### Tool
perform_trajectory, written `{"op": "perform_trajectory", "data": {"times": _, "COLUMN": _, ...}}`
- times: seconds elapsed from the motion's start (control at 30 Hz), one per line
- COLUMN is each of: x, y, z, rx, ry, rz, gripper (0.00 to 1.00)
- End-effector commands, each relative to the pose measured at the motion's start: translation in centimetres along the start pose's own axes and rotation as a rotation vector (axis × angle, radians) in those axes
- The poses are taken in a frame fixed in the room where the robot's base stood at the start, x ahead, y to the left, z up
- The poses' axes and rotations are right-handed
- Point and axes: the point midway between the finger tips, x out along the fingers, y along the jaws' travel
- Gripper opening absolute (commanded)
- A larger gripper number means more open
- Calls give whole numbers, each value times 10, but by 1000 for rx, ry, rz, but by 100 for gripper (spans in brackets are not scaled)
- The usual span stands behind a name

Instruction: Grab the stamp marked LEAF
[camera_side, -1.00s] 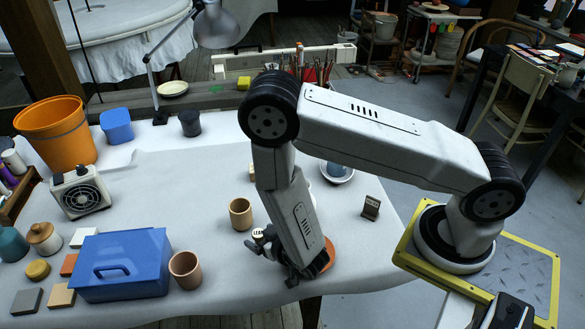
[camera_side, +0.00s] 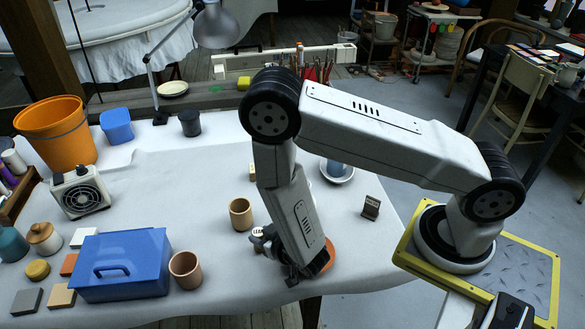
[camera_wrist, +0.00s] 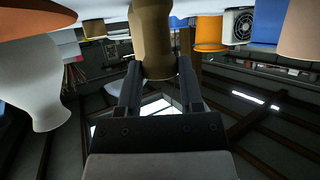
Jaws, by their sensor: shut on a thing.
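A small stamp with a pale lettered face (camera_side: 258,232), which seems to read LEAF, stands on the white-covered table near the front. My gripper (camera_side: 262,241) is low over the table, right at this stamp. In the wrist view, my gripper (camera_wrist: 160,82) is shut on the stamp's rounded brown handle (camera_wrist: 153,45), with one finger on each side. The stamp's lettering is out of sight in the wrist view. My wrist and forearm hide part of the table behind the gripper in the side view.
A tan cup (camera_side: 240,214) stands close behind the gripper. An orange-brown dish (camera_side: 326,256) lies just right of my wrist. A small dark stamp-like block (camera_side: 371,207) is farther right. A blue toolbox (camera_side: 123,265) and a brown cup (camera_side: 186,270) are left.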

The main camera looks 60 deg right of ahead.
Motion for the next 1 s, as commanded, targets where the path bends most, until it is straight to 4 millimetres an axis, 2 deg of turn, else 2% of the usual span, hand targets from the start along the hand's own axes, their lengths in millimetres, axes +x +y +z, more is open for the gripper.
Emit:
{"op": "perform_trajectory", "data": {"times": 0.27, "x": -9, "y": 0, "z": -19, "rx": 1, "ry": 1, "rz": 0, "gripper": 0}}
{"op": "perform_trajectory", "data": {"times": 0.7, "x": -30, "y": 0, "z": -64, "rx": 3, "ry": 2, "rz": 1, "gripper": 0}}
{"op": "perform_trajectory", "data": {"times": 1.0, "x": -39, "y": 0, "z": -82, "rx": 1, "ry": 1, "rz": 1, "gripper": 0}}
